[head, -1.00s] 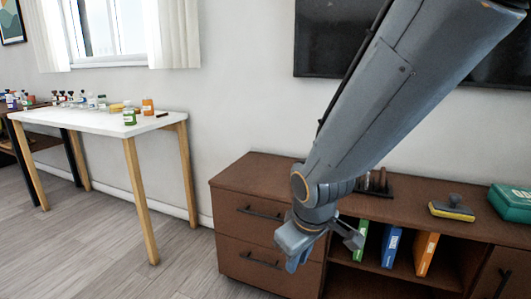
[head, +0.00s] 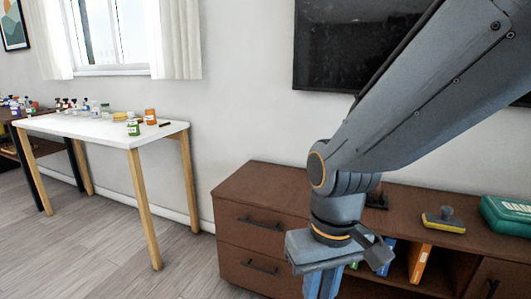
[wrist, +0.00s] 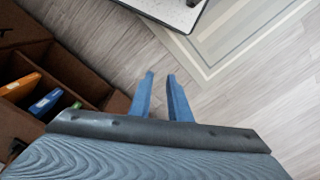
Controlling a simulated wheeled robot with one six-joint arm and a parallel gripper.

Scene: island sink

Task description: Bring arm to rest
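My gripper (head: 322,284) hangs pointing down in front of the brown cabinet (head: 255,205) in the head view. Its blue fingers reach the bottom edge of that picture. In the wrist view the two fingers of my gripper (wrist: 160,77) stand apart, with bare floor showing between them. Nothing is held. My arm comes in from the upper right and bends at the elbow-like joint above the cabinet.
The cabinet holds upright books (head: 419,262), a yellow-based stamp-like item (head: 443,222) and a green case (head: 508,218). A white table (head: 85,127) with bottles and jars stands left. Open wooden floor (head: 95,240) lies between. A dark screen (head: 345,45) hangs behind my arm.

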